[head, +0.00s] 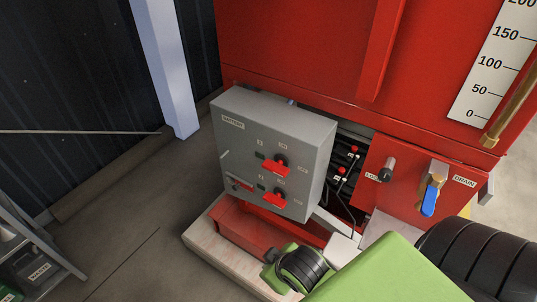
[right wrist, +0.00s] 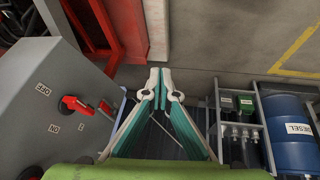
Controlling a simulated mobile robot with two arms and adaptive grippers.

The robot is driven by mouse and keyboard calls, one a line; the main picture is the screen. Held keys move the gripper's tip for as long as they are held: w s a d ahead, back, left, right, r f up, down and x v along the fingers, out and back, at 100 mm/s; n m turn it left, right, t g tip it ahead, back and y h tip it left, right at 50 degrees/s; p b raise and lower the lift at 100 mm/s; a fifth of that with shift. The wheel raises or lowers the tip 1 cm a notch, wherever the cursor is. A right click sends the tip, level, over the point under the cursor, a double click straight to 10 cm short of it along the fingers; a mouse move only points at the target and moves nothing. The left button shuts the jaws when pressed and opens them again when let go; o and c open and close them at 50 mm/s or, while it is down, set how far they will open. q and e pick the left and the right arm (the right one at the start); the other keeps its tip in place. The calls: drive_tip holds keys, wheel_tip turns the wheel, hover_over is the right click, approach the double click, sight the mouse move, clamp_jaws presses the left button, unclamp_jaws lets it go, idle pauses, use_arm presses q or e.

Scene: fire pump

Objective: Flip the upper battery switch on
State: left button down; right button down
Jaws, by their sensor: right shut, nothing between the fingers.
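The grey battery box (head: 255,150) stands near the middle of the head view, tilted in the picture. On its face, the upper battery switch (head: 276,166) has a red handle on a black knob, and the lower switch (head: 275,198) sits below it. In the right wrist view, a red-handled switch (right wrist: 76,104) shows on the grey box between OFF and ON labels; I cannot tell which switch it is. My right gripper (right wrist: 160,75) is shut and empty, beside the box and apart from the red handle. My left gripper is not in view.
Red pump housing (head: 300,50) rises behind the box. Wires and terminals (head: 345,170) show to its right, then a blue-handled drain valve (head: 430,195). A shelf with containers and a blue diesel drum (right wrist: 292,130) stands at the right wrist view's right. Bare floor (head: 130,235) lies left.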

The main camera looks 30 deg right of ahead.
drive_tip(key=w+a+r+n+t, duration=0.2)
drive_tip(key=w+r+n+t, duration=0.55)
drive_tip(key=w+r, duration=1.25)
drive_tip(key=w+a+r+n+t+y, duration=0.2)
drive_tip(key=a+r+n+t, duration=0.1)
drive_tip(key=r, duration=0.4)
drive_tip(key=w+a+r+n+t+y, duration=0.2)
drive_tip(key=a+r+n+t, duration=0.15)
drive_tip(key=r, duration=0.35)
drive_tip(key=s+a+r+n+y, duration=0.2)
drive_tip(key=a+r+n+y, duration=0.5)
drive_tip(key=r+n+y, duration=0.3)
drive_tip(key=s+a+f+n+g+y, duration=0.1)
drive_tip(key=s+a+n+g+y, duration=0.2)
drive_tip(key=a+n+g, duration=0.5)
drive_tip(key=s+a+n+g+y, duration=0.1)
drive_tip(key=s+n+g+y, duration=0.2)
drive_tip(key=n+g, duration=0.7)
drive_tip(key=w+d+f+n+h, duration=0.2)
drive_tip(key=d+f+n+h, duration=0.9)
drive_tip(key=d+f+n, duration=0.2)
drive_tip(key=d+r+h, duration=0.1)
drive_tip(key=d+h, duration=0.3)
drive_tip(key=d, duration=0.8)
drive_tip(key=d+r+g+h, duration=0.1)
drive_tip(key=d+h, duration=0.3)
drive_tip(key=d, duration=0.7)
drive_tip(key=shift+w+d+r+h, duration=0.15)
drive_tip(key=shift+d+r+h, duration=0.25)
drive_tip(key=shift+r, duration=0.35)
